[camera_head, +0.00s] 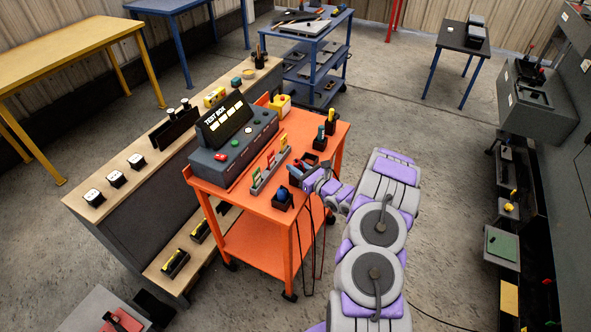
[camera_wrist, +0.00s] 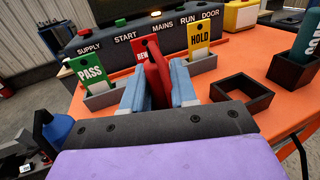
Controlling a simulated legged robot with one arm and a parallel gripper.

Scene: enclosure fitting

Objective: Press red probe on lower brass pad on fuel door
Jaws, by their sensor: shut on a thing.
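My gripper (camera_wrist: 158,88) is shut on a red piece (camera_wrist: 157,75), which looks like the red probe. The piece stands upright between the two pale blue fingers, and its tip is not clear. In the head view my gripper (camera_head: 306,172) is at the right side of the orange cart (camera_head: 262,208), just above its top. Dark leads (camera_head: 309,240) hang beside the cart below my gripper. I cannot make out the fuel door or its brass pads in either view.
The test box (camera_head: 233,143) stands on the cart. In front of it is a rack with green PASS (camera_wrist: 89,70), red and yellow HOLD (camera_wrist: 199,38) tags. An empty black holder (camera_wrist: 243,93) is right of my gripper.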

